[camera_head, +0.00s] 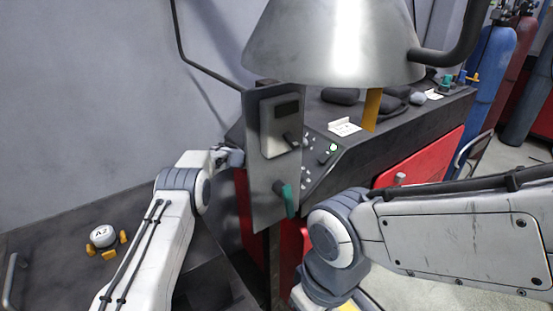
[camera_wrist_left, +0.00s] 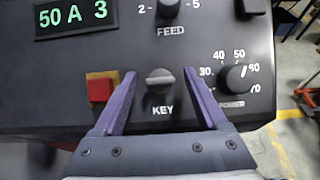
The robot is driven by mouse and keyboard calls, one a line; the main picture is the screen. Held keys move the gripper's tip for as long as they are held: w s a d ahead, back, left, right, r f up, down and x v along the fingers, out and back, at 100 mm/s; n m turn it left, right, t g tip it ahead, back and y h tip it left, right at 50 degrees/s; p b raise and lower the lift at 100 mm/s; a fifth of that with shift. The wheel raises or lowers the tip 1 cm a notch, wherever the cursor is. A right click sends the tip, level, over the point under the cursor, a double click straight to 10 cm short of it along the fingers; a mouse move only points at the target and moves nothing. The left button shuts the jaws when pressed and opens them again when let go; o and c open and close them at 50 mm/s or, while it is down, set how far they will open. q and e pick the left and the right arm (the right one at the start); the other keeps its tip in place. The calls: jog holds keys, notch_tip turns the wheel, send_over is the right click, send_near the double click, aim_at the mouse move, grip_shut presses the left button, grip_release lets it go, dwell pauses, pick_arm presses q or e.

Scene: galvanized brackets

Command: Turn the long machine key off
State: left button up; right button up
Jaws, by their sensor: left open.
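The key (camera_wrist_left: 160,78) is a grey knob on the dark machine panel (camera_wrist_left: 60,62), just above the white word KEY in the left wrist view. My left gripper (camera_wrist_left: 159,74) is open, with one purple-grey finger on each side of the key. I see gaps between the key and both fingers. In the head view my left gripper (camera_head: 228,157) is at the machine's left side, partly hidden behind an upright metal plate, and the key is hidden there. My right arm comes in from the right, but its gripper is out of view.
A red square button (camera_wrist_left: 100,88) is close to the left finger. A power dial (camera_wrist_left: 236,78) is right of the right finger, and a feed knob (camera_wrist_left: 171,8) is above. A metal plate (camera_head: 265,205) and a large metal hood (camera_head: 335,45) stand near my arms.

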pick_arm(q)
grip_shut()
dwell(0.3)
